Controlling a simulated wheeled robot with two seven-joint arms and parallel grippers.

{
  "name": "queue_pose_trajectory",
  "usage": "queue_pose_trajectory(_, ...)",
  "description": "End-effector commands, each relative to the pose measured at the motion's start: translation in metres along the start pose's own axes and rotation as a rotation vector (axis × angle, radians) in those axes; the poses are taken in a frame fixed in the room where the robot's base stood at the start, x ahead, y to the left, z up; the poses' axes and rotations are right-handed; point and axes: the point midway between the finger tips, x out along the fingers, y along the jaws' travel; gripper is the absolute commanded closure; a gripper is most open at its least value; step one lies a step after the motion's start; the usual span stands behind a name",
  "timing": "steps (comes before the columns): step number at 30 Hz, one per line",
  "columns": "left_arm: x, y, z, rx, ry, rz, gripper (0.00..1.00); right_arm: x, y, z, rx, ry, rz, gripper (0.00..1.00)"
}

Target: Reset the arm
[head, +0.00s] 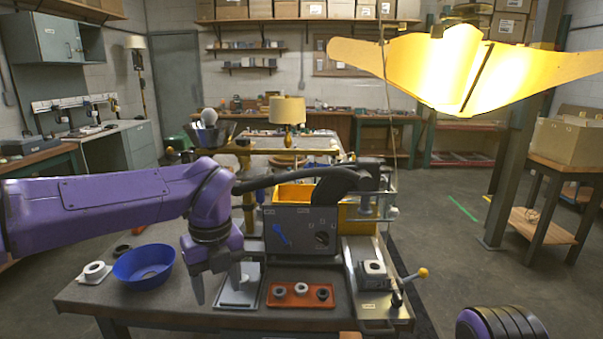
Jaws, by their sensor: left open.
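My left arm reaches in from the left, and its purple gripper (217,282) points down over the front left of the workbench (160,308). Its two fingers are apart, with nothing seen between them. It is between a blue bowl (145,267) on its left and a light grey plate (240,287) just beside and behind its right finger; whether it touches the plate I cannot tell. Part of my right arm shows at the bottom right edge, but its gripper is out of the picture.
An orange tray (300,301) with small round parts lies right of the gripper. Behind it stand a grey panel (287,233) and a yellow bin (357,219). A fixture with a yellow-knobbed lever (423,272) is at the bench's right. A lit yellow shade (450,65) hangs upper right.

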Motion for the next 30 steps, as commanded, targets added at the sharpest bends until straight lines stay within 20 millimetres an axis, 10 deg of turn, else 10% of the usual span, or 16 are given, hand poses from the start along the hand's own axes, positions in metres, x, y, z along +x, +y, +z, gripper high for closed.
queue_pose_trajectory(11,0.074,0.027,0.022,0.178,-0.111,0.205,0.42,0.000,-0.001,-0.001,0.001,0.002,-0.001,0.47)
queue_pose_trajectory(19,0.179,0.078,0.040,0.600,-0.225,0.533,0.42,0.000,0.000,-0.001,0.001,0.001,-0.001,0.47)
queue_pose_trajectory(25,0.310,0.156,0.016,1.506,-0.197,0.894,0.42,0.000,0.000,0.000,0.001,0.001,-0.001,0.47)
queue_pose_trajectory(30,0.396,0.223,-0.077,2.477,-0.023,0.867,0.42,0.000,0.000,-0.001,0.000,0.001,-0.001,0.47)
